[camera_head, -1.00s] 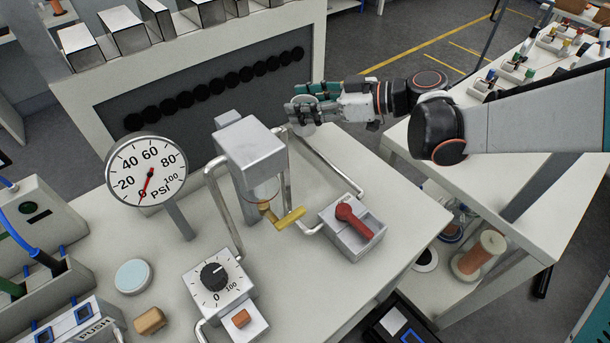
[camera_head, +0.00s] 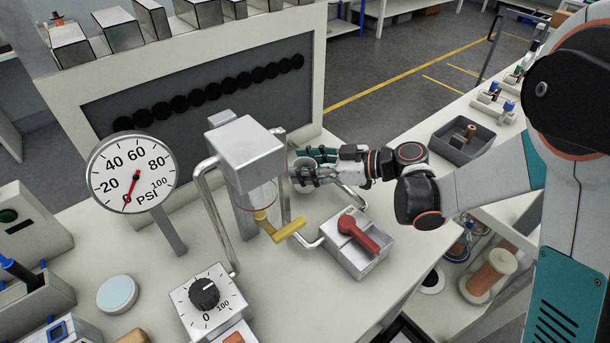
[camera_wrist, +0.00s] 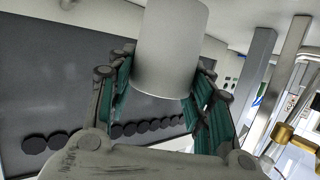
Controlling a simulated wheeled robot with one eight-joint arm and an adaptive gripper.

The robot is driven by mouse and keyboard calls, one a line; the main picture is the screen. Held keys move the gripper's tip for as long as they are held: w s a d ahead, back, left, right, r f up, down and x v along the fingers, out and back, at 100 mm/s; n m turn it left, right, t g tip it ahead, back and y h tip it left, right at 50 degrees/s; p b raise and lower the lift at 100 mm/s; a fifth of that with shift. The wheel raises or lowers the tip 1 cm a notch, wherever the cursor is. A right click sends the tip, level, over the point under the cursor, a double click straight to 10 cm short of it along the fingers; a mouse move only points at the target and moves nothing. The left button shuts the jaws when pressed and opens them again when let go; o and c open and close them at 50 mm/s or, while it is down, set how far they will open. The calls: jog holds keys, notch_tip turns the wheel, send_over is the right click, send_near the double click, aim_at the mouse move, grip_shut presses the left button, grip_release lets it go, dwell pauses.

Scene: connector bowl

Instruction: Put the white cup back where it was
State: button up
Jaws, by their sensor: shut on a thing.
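My gripper (camera_head: 318,168) is shut on the white cup (camera_head: 304,176). In the head view the cup shows as a small pale shape at the fingertips, partly covered by the fingers, just right of the grey dispenser block. In the wrist view the white cup (camera_wrist: 170,50) is large, between the two green-padded fingers (camera_wrist: 163,92), its top cut off by the frame edge. The cup is near the back of the table; I cannot tell whether its base touches the surface.
The dispenser (camera_head: 245,150) with a yellow lever (camera_head: 289,230) stands left of the cup. A red-handled box (camera_head: 357,243), a dial box (camera_head: 207,297), a PSI gauge (camera_head: 131,173) and a pale blue disc (camera_head: 117,294) are on the table (camera_head: 290,285). A bent pipe is close to my gripper.

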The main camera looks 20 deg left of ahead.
jog(key=shift+f+b, duration=0.35)
jog(key=shift+f, duration=0.9)
jog(key=shift+f, duration=0.1)
jog(key=o, duration=1.2)
jog(key=shift+w+d+r, duration=0.1)
jog(key=shift+d+r, duration=0.15)
jog(key=shift+d, duration=0.1)
jog(key=p+v, duration=0.3)
jog(key=v, duration=0.8)
jog(key=shift+d, duration=0.1)
